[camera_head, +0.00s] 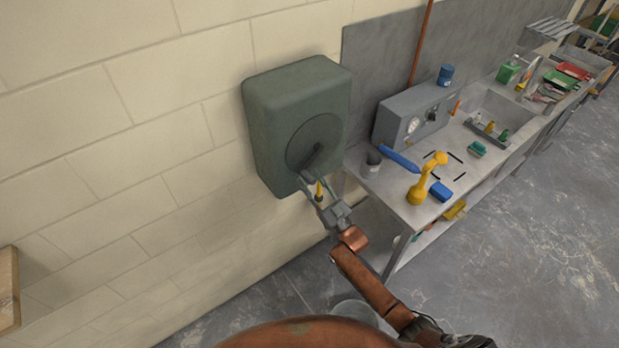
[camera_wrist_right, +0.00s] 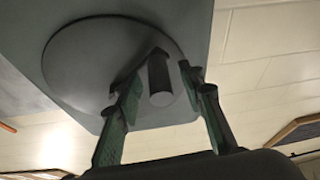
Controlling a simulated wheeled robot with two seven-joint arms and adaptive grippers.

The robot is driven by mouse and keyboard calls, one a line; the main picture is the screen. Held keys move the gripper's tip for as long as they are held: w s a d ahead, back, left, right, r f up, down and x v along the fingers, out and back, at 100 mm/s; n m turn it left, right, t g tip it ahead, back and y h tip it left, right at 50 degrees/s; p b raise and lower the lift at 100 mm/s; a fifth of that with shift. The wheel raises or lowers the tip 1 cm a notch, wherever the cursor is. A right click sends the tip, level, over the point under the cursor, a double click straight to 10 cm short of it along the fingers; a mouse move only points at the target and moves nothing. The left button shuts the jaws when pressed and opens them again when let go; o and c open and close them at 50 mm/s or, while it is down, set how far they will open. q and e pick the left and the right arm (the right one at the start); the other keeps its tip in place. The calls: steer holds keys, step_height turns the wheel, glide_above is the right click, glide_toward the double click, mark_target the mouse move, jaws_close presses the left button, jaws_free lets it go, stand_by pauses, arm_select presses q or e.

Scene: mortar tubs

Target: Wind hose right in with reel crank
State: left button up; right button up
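The hose reel is a dark green box (camera_head: 270,120) on the block wall. Its front carries a round disc (camera_head: 306,138) with a dark crank (camera_head: 317,150). In the right wrist view the crank's cylindrical handle (camera_wrist_right: 160,82) points toward the camera. My right gripper (camera_head: 316,186) is just below the disc; in the wrist view its green fingers (camera_wrist_right: 165,88) stand open on either side of the handle, with a clear gap at the right. A small yellow piece (camera_head: 319,189) shows by the fingers; I cannot tell whether it is the hose end. My left gripper is not in view.
A grey workbench (camera_head: 395,199) stands right of the reel. It holds a grey gauge box (camera_head: 392,122), a yellow tool (camera_head: 420,185), a dark cup (camera_head: 372,162) and a blue cylinder (camera_head: 399,160). A wooden edge (camera_head: 8,290) shows at far left. Open floor (camera_head: 520,260) lies at right.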

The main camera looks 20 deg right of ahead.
steer(key=shift+w+a+r, duration=0.1)
steer(key=shift+w, duration=0.15)
steer(key=shift+c, duration=0.6)
jaws_close()
